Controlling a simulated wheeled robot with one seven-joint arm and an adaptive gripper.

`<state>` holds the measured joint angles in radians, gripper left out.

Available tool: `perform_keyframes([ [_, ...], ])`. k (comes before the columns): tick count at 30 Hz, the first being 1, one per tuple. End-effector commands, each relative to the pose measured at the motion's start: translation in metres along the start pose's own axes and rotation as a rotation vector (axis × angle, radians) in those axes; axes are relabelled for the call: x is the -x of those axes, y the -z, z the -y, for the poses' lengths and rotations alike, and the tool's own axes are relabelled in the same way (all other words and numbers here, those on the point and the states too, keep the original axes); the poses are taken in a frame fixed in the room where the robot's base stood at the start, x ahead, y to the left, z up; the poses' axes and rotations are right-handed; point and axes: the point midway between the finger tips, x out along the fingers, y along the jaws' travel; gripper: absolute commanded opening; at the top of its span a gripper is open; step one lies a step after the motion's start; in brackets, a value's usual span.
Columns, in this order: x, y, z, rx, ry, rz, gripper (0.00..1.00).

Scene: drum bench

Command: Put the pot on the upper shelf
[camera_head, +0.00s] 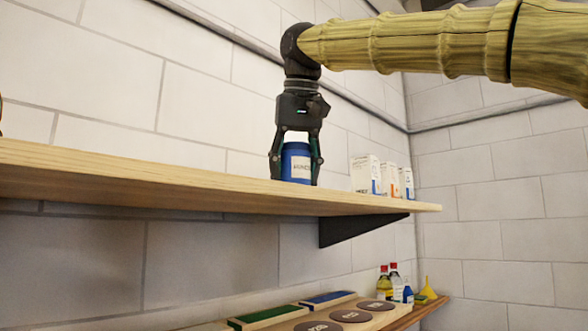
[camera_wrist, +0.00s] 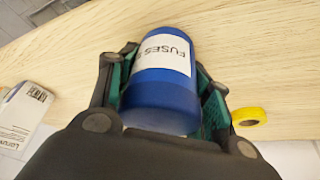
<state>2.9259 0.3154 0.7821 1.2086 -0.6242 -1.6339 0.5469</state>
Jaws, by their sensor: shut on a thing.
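A blue pot (camera_head: 297,162) with a white label is at the upper shelf (camera_head: 190,185). My gripper (camera_head: 296,165) comes down from above and is shut on the pot, one finger on each side. In the wrist view the pot (camera_wrist: 160,85) lies between the two fingers (camera_wrist: 163,92), and its label reads "FUSES". The pot looks upright. Its base is at the shelf surface, but I cannot tell whether it touches, as the shelf's front edge hides the contact. The pale wood of the shelf (camera_wrist: 255,60) shows behind it in the wrist view.
Several white boxes (camera_head: 366,174) stand on the shelf right of the pot. A yellow tape roll (camera_wrist: 249,116) lies near the pot. Below is a lower surface with bottles (camera_head: 394,276), a yellow funnel (camera_head: 428,289) and brown discs (camera_head: 350,315).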

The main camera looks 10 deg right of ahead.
Motion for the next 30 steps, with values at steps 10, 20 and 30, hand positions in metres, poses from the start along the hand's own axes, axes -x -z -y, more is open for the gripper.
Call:
perform_keyframes([
  [10, -0.002, -0.001, 0.000, 0.000, 0.000, 0.000, 0.69],
  [20, -0.002, -0.001, 0.000, 0.000, 0.000, 0.000, 0.71],
  [30, 0.030, 0.000, 0.001, -0.002, -0.001, -0.003, 0.71],
])
